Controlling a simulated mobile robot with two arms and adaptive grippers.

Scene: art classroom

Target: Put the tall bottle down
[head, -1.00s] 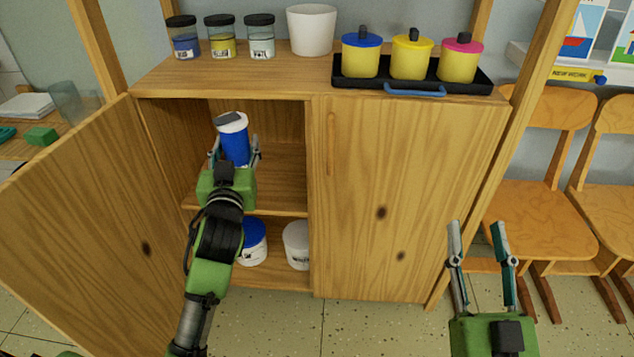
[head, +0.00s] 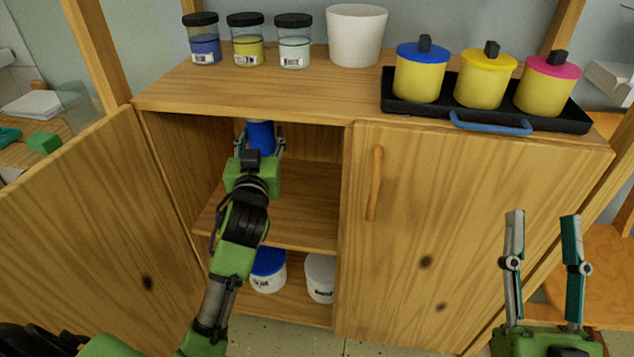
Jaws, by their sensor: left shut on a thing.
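The tall bottle (head: 261,135) is blue. Its upper part is hidden behind the cabinet's top edge, and its lower part is hidden by my gripper. My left gripper (head: 261,146) is shut on it, inside the open left side of the wooden cabinet, above the middle shelf (head: 300,205). I cannot tell whether the bottle's base touches the shelf. My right gripper (head: 543,225) is open and empty, in front of the closed right door (head: 460,220).
The left door (head: 100,230) stands open. A blue-lidded tub (head: 268,268) and a white tub (head: 320,275) stand on the bottom shelf. On top are several jars (head: 247,45), a white pot (head: 356,35) and a black tray (head: 400,104) with yellow lidded pots (head: 483,85).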

